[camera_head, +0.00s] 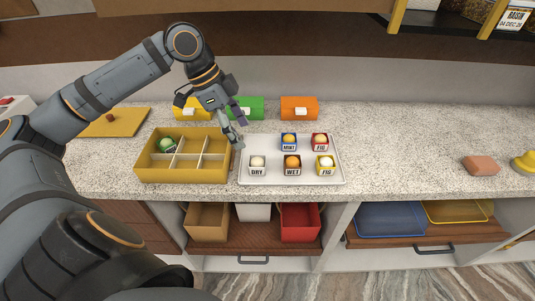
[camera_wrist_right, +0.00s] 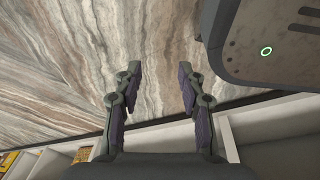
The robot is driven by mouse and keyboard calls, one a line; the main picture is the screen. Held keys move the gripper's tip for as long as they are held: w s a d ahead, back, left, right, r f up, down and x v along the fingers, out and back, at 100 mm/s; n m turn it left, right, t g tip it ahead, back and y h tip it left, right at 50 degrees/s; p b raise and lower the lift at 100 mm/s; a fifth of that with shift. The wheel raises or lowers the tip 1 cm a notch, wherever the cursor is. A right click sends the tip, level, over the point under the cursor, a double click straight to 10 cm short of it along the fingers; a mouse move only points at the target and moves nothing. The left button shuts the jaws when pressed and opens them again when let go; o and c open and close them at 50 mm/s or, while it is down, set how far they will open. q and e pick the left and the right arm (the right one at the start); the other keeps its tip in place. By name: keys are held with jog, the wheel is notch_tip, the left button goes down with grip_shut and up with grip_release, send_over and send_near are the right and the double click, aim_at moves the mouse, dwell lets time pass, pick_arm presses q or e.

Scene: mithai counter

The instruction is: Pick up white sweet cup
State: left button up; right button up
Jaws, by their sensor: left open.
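The white sweet cup (camera_head: 257,165), labelled DRY, holds a pale round sweet and stands at the front left of a white tray (camera_head: 290,180). My left gripper (camera_head: 241,134) is open and empty, above the tray's back left corner and the right edge of the sweet box, up and left of the white cup and apart from it. My right gripper (camera_wrist_right: 159,72) is open and empty over the floor in the right wrist view.
Blue (camera_head: 289,141), red (camera_head: 320,141), black (camera_head: 292,165) and yellow (camera_head: 325,165) cups share the tray. A divided yellow box (camera_head: 182,177) beside it holds a green cup (camera_head: 167,146). Small boxes stand behind, including an orange one (camera_head: 299,108).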

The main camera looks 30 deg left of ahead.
aim_at(255, 159)
pick_arm(q)
jog(key=x, duration=0.1)
jog(key=p+x, duration=0.1)
jog(key=x, duration=0.2)
jog(key=shift+s+d+f, duration=0.2)
jog(key=shift+s+f, duration=0.05)
jog(key=shift+f, duration=0.25)
jog(key=shift+s+d+f+p, duration=0.1)
jog(key=shift+d+f+p, duration=0.1)
jog(key=shift+p, duration=0.15)
jog(key=x, duration=0.4)
jog(key=shift+a, duration=0.15)
jog(key=shift+f, duration=0.3)
pick_arm(e)
jog(key=s, duration=0.1)
jog(key=s+r, duration=0.1)
jog(key=s, duration=0.2)
jog(key=shift+s+r, duration=0.25)
jog(key=shift+r, duration=0.15)
pick_arm(q)
jog(key=shift+c, duration=0.2)
jog(key=c, duration=1.2)
pick_arm(e)
jog(key=shift+w, duration=0.25)
